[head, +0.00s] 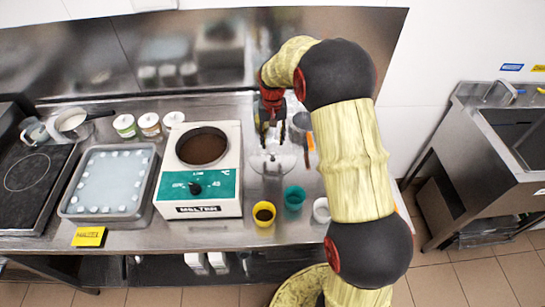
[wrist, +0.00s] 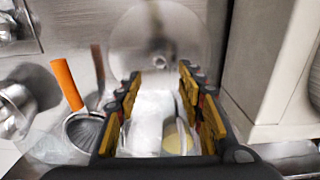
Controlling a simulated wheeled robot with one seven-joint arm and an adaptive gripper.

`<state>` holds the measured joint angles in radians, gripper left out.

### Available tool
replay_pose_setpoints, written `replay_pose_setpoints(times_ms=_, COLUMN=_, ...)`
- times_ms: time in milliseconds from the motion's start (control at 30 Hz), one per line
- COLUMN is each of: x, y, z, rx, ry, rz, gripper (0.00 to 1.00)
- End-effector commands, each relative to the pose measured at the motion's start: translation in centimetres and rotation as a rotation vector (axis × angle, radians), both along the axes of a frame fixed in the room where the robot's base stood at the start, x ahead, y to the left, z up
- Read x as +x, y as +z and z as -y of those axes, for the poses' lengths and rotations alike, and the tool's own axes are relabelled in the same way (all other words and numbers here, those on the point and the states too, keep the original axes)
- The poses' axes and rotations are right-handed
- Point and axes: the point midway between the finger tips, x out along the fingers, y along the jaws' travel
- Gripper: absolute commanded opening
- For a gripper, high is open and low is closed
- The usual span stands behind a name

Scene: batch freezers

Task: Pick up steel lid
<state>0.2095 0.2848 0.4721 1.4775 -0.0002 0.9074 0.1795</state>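The steel lid (head: 272,164) appears as a pale, shiny round shape on the steel counter, right of the melter. In the wrist view the lid (wrist: 150,28) is a large blurred disc at the top, with a dark knob near its lower middle. My gripper (head: 270,131) points down over the counter, behind the lid in the head view. In the wrist view my gripper (wrist: 160,72) has its two fingers well apart, with the knob just beyond the tips. The fingers hold nothing. The exact height above the lid cannot be told.
The melter (head: 223,196) stands close on the left. A strainer with an orange handle (wrist: 66,84) lies on the other side. Yellow (head: 264,214), teal (head: 294,198) and white (head: 321,210) cups stand at the front. A white and a yellowish thing show blurred between the fingers.

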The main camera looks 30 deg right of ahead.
Motion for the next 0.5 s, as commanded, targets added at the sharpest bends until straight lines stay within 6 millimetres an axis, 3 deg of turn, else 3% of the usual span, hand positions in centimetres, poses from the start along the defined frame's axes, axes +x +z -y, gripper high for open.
replay_pose_setpoints(times_ms=500, x=-0.5, y=-5.7, z=-0.1, rx=0.001, ry=0.001, rz=-0.002, gripper=0.39)
